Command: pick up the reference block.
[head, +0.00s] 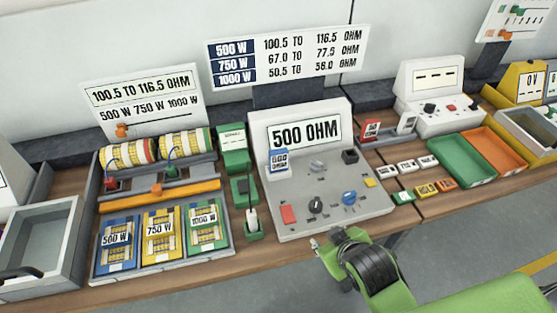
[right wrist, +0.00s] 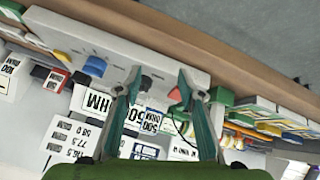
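A small block with a blue and white label reading 500 OHM (head: 279,162) stands at the upper left of the grey meter console (head: 300,225). I take it to be the reference block. In the right wrist view its label (right wrist: 151,122) shows between my fingers, beyond their tips. My right gripper (head: 318,243) is at the console's front edge in the head view, apart from the block. In the right wrist view the right gripper (right wrist: 158,78) has its fingers spread with nothing held between them. My left gripper is not in view.
The console carries a red button (head: 288,214), a blue knob (head: 349,197) and switches. A red-labelled block (head: 371,130) stands to its right, near green (head: 462,171) and orange (head: 503,150) trays. A coil rack and coloured resistor cards (head: 160,233) lie to the left.

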